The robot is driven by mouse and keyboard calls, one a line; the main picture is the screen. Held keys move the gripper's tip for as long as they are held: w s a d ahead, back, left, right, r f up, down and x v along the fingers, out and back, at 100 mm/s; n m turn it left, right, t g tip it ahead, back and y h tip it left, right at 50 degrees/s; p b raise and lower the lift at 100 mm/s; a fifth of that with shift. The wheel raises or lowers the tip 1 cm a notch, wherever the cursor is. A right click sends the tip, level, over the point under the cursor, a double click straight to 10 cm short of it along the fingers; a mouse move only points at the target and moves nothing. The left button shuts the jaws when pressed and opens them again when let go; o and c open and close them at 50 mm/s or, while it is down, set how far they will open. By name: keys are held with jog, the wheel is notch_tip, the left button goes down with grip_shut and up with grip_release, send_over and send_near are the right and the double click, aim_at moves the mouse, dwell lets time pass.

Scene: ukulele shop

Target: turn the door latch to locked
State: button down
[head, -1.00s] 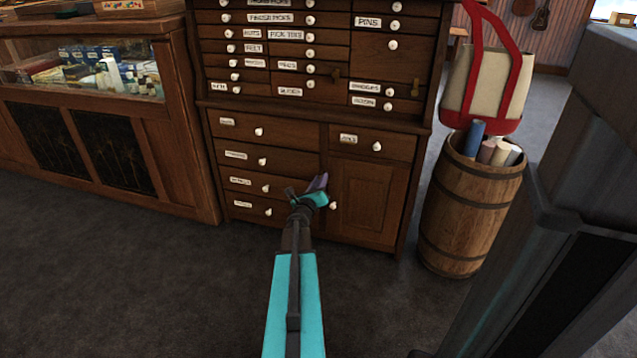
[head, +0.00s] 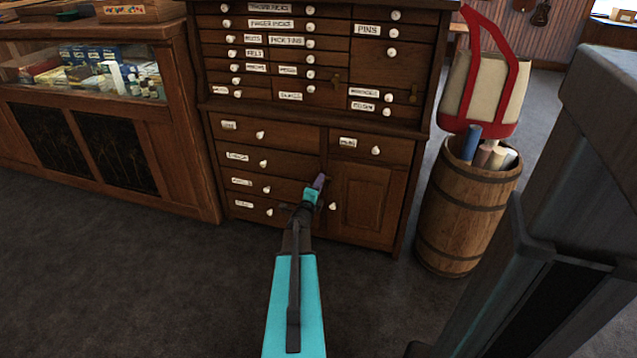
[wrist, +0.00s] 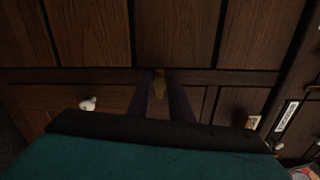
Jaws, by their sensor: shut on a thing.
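The cabinet door (head: 366,205) is at the lower right of the dark wooden drawer cabinet, with a white knob (head: 333,207) near its left edge; it looks closed. My gripper (head: 320,182) is at the door's left edge, above and left of that knob. In the wrist view a small brass latch (wrist: 158,84) sits between the two dark purple fingers of my gripper (wrist: 160,92), which are shut on it. In the head view the latch is hidden by my gripper. The latch's exact angle is hard to tell.
Several labelled drawers with white knobs (head: 264,163) lie left of the door. A wooden barrel (head: 460,215) with paper rolls and a red-trimmed tote bag (head: 487,85) stand to the right. A glass-fronted counter (head: 150,140) is at the left. The carpet in front is clear.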

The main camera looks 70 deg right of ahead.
jog(key=shift+s+d+n+p, duration=0.1)
jog(key=shift+s+n+p, duration=0.15)
jog(key=shift+n, duration=0.45)
jog(key=shift+w, duration=0.1)
jog(key=c, duration=1.6)
grip_release()
jog(key=shift+c, duration=0.2)
jog(key=shift+w, duration=0.1)
jog(key=a+p, duration=0.2)
jog(key=a, duration=1.2)
jog(key=shift+s+p, duration=0.3)
jog(key=shift+s, duration=0.15)
jog(key=shift+w, duration=0.1)
